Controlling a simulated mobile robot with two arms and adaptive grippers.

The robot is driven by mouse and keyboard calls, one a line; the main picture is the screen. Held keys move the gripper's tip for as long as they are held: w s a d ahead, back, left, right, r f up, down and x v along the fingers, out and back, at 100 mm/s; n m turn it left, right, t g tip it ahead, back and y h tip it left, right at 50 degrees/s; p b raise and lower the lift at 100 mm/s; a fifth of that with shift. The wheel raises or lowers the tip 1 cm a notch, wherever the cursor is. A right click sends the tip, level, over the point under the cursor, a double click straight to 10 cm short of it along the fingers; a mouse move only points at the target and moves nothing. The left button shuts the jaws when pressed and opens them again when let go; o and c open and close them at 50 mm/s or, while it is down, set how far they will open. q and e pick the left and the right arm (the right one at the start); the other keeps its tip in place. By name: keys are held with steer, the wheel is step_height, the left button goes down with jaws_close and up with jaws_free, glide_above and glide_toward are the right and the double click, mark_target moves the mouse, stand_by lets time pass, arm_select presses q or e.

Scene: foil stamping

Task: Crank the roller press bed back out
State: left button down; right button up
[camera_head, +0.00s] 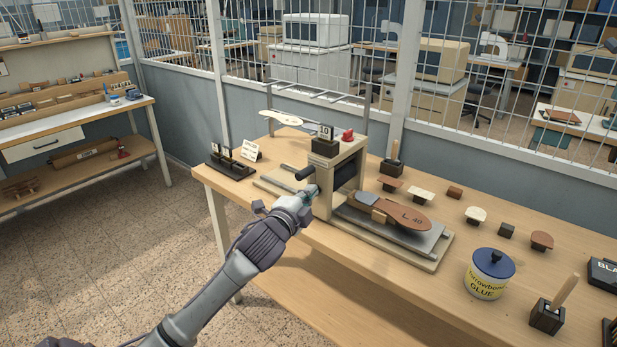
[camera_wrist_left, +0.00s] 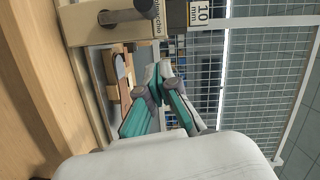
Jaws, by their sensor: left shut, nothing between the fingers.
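The beige roller press (camera_head: 322,200) stands on the wooden bench. Its grey bed plate (camera_head: 432,243) extends to the right of the press frame. A brown leather sole marked "L. 40" (camera_head: 410,214) lies on the bed with a grey piece and a small wooden block at its left end. A black crank grip (camera_head: 305,172) sticks out at the front left of the press; a dark grip also shows in the left wrist view (camera_wrist_left: 118,17). My left gripper (camera_head: 313,192) is shut and empty, just in front of the press and below the grip, apparently apart from it. My right gripper is out of view.
A glue tub (camera_head: 489,273) and a brush in a dark block (camera_head: 547,315) stand to the right. Several small sole pieces lie along the back. A black stand (camera_head: 229,163) sits left of the press. A wire mesh partition (camera_head: 500,90) rises behind the bench.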

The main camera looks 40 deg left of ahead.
mark_target(308, 173)
arm_select(q)
steer(key=w+a+f+p, duration=0.1)
steer(key=w+a+p, duration=0.2)
steer(key=w+a, duration=0.2)
steer(key=shift+w, duration=0.95)
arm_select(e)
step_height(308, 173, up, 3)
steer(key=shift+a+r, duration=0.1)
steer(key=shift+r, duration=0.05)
arm_select(q)
steer(key=shift+d, duration=0.1)
steer(key=shift+a+r+p, duration=0.1)
steer(key=shift+a+p, duration=0.3)
steer(key=shift+a, duration=0.3)
steer(key=shift+a+n, duration=0.1)
steer(key=shift+n, duration=0.2)
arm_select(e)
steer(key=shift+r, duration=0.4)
